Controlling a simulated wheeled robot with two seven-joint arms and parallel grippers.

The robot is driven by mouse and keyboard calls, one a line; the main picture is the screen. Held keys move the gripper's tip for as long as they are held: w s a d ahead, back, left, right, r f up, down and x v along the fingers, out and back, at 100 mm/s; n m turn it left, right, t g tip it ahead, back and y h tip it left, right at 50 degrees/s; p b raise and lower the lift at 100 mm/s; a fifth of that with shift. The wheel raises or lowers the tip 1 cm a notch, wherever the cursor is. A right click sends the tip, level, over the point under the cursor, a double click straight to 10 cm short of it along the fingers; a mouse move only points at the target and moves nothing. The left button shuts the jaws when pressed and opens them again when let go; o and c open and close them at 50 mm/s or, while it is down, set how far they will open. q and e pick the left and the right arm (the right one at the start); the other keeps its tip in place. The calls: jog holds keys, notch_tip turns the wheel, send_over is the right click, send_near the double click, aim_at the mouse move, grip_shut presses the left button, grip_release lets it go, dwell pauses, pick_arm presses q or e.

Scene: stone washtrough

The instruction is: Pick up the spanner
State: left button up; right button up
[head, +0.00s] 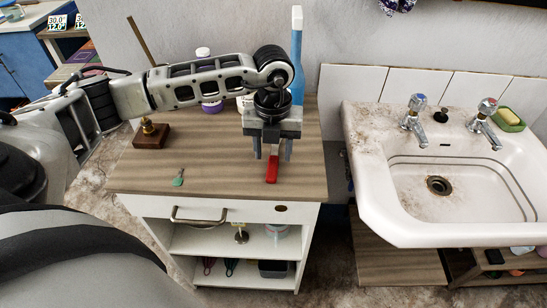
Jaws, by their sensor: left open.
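A red, narrow object (271,170), which seems to be the spanner, lies on the wooden top of the white cabinet (220,179) near its front right. Its far end is hidden under my gripper. My left gripper (272,154) points down over it with its two fingers apart, one on each side of the red object in the picture. I cannot tell whether the fingers touch it or how high they are above the top. My right gripper is not in view.
A wooden block with a brass piece (151,135) stands at the left. A blue bottle (297,60) and other containers stand behind my arm. A stained sink (380,190) with two taps is at right.

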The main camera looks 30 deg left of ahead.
pick_arm(q)
jog(key=shift+f, duration=1.3)
grip_shut()
jog(key=shift+r, duration=0.2)
